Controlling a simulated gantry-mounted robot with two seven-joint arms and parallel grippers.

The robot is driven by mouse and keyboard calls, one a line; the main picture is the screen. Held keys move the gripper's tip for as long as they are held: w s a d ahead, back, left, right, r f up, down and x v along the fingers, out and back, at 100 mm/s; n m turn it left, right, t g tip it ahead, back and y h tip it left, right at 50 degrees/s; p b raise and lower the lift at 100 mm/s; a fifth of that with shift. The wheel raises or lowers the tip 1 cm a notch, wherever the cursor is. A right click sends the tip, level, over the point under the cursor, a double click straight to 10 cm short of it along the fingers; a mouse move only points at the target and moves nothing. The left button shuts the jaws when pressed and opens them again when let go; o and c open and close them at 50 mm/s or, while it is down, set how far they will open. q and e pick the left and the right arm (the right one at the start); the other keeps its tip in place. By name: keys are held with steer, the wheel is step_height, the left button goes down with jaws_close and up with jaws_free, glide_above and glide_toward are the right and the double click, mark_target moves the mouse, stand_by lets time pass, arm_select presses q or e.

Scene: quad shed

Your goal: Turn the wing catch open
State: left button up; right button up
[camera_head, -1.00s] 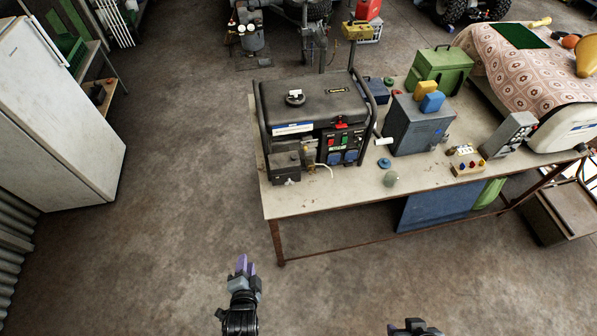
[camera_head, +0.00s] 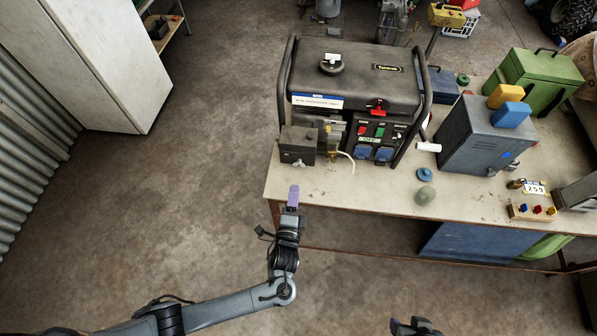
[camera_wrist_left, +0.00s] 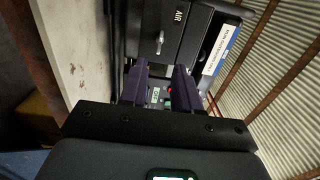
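The wing catch (camera_head: 299,162) is a small silver piece on the front of a dark box (camera_head: 297,142) at the generator's left front corner. In the left wrist view the wing catch (camera_wrist_left: 160,42) stands out from the box face, near the lettering AIR. My left gripper (camera_head: 293,193) is at the table's front edge, short of the box and apart from the catch. The left wrist view shows its two purple fingers (camera_wrist_left: 160,75) spread with an empty gap. My right gripper (camera_head: 415,326) shows only partly at the bottom edge; its fingers are unclear.
The black generator (camera_head: 355,75) has a tube frame around it. A pale hose (camera_head: 348,158) hangs beside the box. A blue round piece (camera_head: 424,174) and a grey-green knob-like piece (camera_head: 425,195) lie to the right on the table (camera_head: 345,190). The floor in front is clear.

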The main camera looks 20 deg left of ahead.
mark_target(299, 163)
arm_select(q)
steer(key=x, duration=0.9)
steer(key=shift+b, duration=0.35)
jaws_close()
